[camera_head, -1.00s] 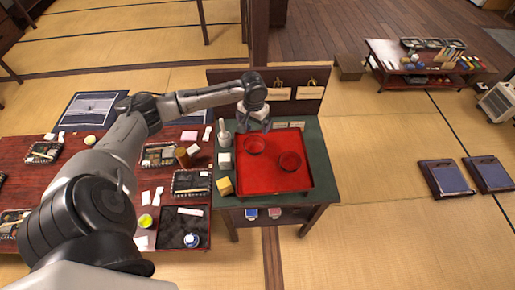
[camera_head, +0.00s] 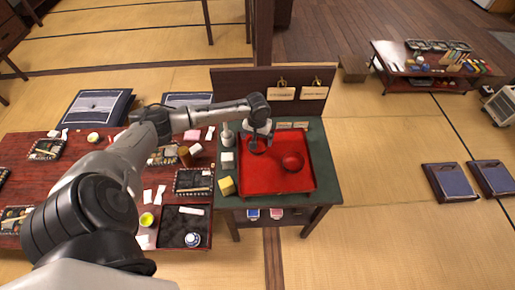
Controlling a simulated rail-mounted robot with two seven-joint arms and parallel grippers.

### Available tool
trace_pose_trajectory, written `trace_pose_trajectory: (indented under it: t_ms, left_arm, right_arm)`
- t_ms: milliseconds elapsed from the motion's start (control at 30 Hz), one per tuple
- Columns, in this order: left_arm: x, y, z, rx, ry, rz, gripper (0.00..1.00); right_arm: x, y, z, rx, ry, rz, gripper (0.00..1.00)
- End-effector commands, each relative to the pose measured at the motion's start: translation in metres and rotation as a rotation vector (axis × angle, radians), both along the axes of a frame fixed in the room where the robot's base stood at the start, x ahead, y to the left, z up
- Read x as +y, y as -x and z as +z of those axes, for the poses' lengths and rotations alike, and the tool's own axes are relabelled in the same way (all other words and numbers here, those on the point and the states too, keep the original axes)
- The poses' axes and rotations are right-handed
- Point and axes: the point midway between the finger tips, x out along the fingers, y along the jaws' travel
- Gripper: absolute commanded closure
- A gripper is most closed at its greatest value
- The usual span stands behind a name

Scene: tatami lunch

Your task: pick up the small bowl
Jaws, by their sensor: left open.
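Two red bowls sit on the red tray (camera_head: 272,181) on the green-topped stand. The left bowl (camera_head: 256,150) looks a little smaller and is partly hidden by my gripper. The other bowl (camera_head: 293,161) stands to its right and nearer the front, apart from it. My left gripper (camera_head: 259,141) is open, with its fingers pointing down at the left bowl. I cannot tell whether the fingers touch that bowl. My right gripper is not in view.
A dark upright board (camera_head: 240,84) rises behind. The red low table (camera_head: 92,165) at left is crowded with trays and small items.

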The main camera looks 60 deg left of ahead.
Motion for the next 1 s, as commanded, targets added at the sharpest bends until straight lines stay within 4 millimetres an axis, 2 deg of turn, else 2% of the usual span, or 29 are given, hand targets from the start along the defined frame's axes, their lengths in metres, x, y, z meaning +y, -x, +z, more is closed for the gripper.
trace_pose_trajectory:
  t_ms: [400, 767, 1000]
  left_arm:
    - [0.0, -0.001, -0.047, 0.001, 0.001, 0.0, 0.0]
    - [0.001, -0.001, -0.052, 0.0, 0.0, -0.002, 0.0]
    - [0.001, -0.001, -0.051, 0.0, 0.0, -0.002, 0.23]
  right_arm:
    - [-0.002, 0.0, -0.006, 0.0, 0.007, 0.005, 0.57]
    - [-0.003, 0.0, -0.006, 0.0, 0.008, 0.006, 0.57]
    - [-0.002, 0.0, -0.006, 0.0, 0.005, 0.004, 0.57]
